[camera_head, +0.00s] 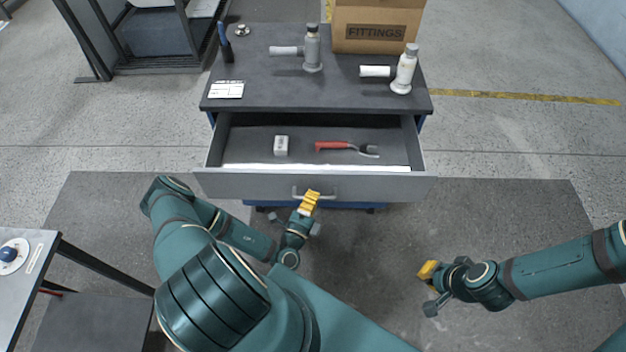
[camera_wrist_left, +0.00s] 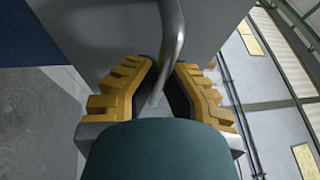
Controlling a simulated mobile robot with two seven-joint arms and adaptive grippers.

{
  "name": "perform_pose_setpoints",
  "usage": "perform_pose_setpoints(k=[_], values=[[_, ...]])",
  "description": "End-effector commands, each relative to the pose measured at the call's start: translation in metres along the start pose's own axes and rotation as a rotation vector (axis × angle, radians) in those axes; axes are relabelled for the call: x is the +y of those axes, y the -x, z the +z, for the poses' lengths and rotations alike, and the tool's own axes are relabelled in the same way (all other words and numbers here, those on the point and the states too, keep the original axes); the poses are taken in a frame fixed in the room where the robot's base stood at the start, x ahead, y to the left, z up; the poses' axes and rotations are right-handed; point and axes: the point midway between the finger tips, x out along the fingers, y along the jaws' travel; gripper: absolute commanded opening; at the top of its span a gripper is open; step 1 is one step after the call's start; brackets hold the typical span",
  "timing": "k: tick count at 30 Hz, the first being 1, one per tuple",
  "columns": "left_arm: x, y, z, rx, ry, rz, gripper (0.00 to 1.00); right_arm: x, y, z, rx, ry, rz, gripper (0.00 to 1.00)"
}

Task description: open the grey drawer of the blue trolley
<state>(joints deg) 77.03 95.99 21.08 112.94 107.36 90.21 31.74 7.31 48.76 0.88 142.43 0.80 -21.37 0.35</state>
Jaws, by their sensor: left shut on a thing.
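The grey drawer (camera_head: 230,184) of the blue trolley (camera_head: 345,206) stands pulled out toward me, its inside showing. My left gripper (camera_head: 309,198) is at the middle of the drawer front, shut on the metal handle (camera_head: 328,190). In the left wrist view the handle bar (camera_wrist_left: 172,40) runs between the yellow fingers (camera_wrist_left: 158,85). My right gripper (camera_head: 427,272) hangs over the floor at the right, away from the trolley; I cannot tell whether its fingers are apart.
The drawer holds a small white box (camera_head: 281,145) and a red-handled tool (camera_head: 335,146). A table (camera_head: 28,250) stands at the lower left.

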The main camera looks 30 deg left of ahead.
Motion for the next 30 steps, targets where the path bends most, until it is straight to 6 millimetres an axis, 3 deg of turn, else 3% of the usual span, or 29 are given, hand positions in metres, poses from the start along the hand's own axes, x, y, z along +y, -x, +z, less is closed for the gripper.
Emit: perform_pose_setpoints(k=[9, 21, 22, 24, 30], values=[[-0.006, 0.02, -0.01, 0.002, 0.003, -0.004, 0.0, -0.002, 0.004, -0.002, 0.004, -0.001, 0.0, 0.0], [-0.006, 0.021, -0.01, 0.003, 0.003, -0.004, 0.0, -0.002, 0.004, -0.002, 0.004, -0.001, 0.0, 0.0], [-0.006, 0.021, -0.01, 0.003, 0.003, -0.004, 0.17, -0.002, 0.004, -0.002, 0.004, -0.001, 0.0, 0.0], [-0.006, 0.021, -0.01, 0.002, 0.003, -0.004, 0.41, -0.002, 0.004, -0.002, 0.004, -0.001, 0.0, 0.0], [-0.005, 0.021, -0.01, 0.001, 0.002, -0.002, 0.41, -0.002, 0.004, -0.002, 0.004, -0.001, 0.0, 0.0]])
